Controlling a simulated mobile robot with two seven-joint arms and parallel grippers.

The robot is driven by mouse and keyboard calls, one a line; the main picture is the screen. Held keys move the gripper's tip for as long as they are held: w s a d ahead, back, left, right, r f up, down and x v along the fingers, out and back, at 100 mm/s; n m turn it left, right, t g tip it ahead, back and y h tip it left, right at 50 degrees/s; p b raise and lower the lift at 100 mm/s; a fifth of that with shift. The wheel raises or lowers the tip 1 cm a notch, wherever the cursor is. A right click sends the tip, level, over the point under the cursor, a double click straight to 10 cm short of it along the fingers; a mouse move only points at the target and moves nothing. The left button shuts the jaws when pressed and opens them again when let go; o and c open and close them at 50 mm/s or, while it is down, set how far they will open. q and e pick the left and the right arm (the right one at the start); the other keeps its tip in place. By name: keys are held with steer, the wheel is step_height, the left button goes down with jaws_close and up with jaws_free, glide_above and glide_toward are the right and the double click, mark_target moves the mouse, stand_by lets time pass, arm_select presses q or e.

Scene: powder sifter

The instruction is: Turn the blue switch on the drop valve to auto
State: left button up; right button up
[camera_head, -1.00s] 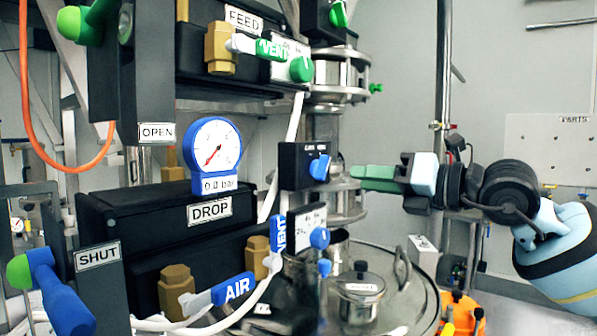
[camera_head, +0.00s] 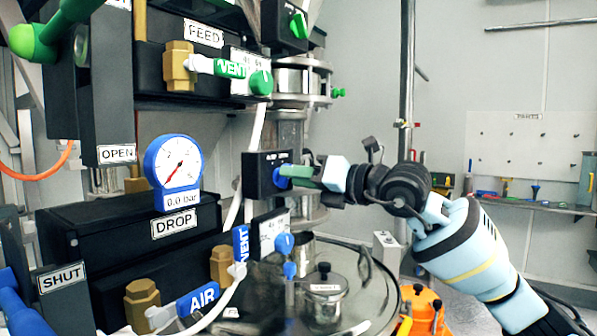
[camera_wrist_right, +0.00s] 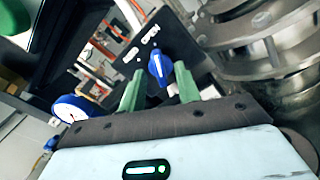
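The blue switch (camera_head: 280,178) sits on the black switch box (camera_head: 257,187), right of the box labelled DROP (camera_head: 174,223). In the head view, my right gripper (camera_head: 287,172) is at the switch, its green fingers reaching in from the right and partly covering it. In the right wrist view, the blue switch (camera_wrist_right: 160,69) shows between the tips of the two spread fingers of my right gripper (camera_wrist_right: 158,82), with gaps beside it. Its white pointer line is visible. My left gripper is not in view.
A blue gauge (camera_head: 173,162) stands on the DROP box. A smaller blue knob (camera_head: 285,243) and the blue AIR handle (camera_head: 198,300) are below. Metal flanges (camera_head: 305,205) rise close behind the switch box. A lidded pot (camera_head: 324,298) stands below.

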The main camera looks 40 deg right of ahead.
steer(key=shift+w+a, duration=0.25)
steer(key=shift+w, duration=0.2)
jaws_close()
steer(key=shift+n, duration=0.3)
steer(key=n, duration=1.1)
steer(key=shift+a+n, duration=0.1)
steer(key=shift+n, duration=0.2)
stand_by(0.4)
